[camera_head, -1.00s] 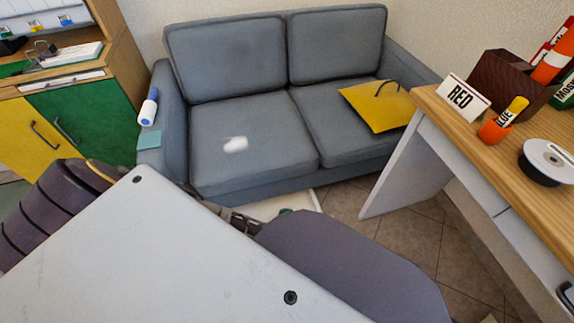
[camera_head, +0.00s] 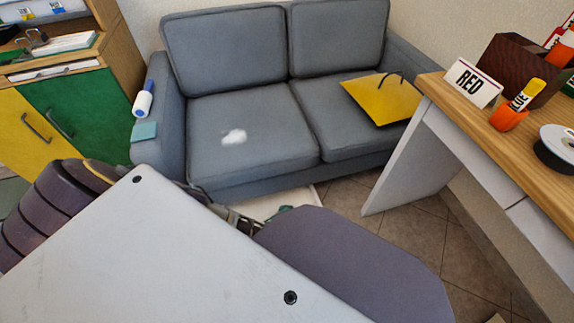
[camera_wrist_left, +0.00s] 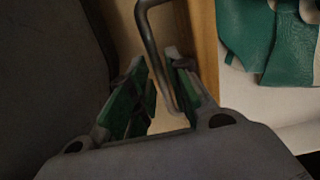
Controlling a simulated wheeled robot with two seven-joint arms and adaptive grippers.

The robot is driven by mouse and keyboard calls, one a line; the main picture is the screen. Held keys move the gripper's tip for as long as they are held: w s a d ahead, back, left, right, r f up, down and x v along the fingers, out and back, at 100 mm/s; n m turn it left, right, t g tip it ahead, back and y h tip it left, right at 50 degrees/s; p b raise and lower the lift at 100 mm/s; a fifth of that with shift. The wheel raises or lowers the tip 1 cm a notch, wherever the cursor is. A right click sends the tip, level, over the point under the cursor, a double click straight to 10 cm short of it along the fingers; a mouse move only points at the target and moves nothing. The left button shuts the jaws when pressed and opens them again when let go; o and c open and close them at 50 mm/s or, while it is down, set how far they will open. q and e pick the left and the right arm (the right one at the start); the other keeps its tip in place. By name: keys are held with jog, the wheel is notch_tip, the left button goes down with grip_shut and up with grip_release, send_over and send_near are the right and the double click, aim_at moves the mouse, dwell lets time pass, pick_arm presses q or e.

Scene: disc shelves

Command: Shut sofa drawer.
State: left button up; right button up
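The grey sofa (camera_head: 250,120) stands against the back wall. Its low drawer (camera_head: 300,196) is pulled out under the seat front; a pale strip of it shows, mostly hidden by my own body. In the left wrist view a dark metal handle (camera_wrist_left: 151,45) stands out from the wooden drawer front (camera_wrist_left: 204,45). My left gripper (camera_wrist_left: 160,65) is at the handle, its green-padded fingers apart on either side of the bar. Firm contact cannot be told. In the head view this gripper (camera_head: 232,219) is mostly hidden. My right gripper is not in view.
Teal items (camera_wrist_left: 250,40) lie in the drawer. A yellow bag (camera_head: 382,98) and a white patch (camera_head: 234,137) are on the seat. A desk (camera_head: 515,150) stands at right, a cabinet (camera_head: 75,105) at left. Tiled floor (camera_head: 400,225) is free between sofa and desk.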

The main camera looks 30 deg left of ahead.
pick_arm(q)
jog(key=shift+f, duration=0.2)
grip_shut()
dwell(0.3)
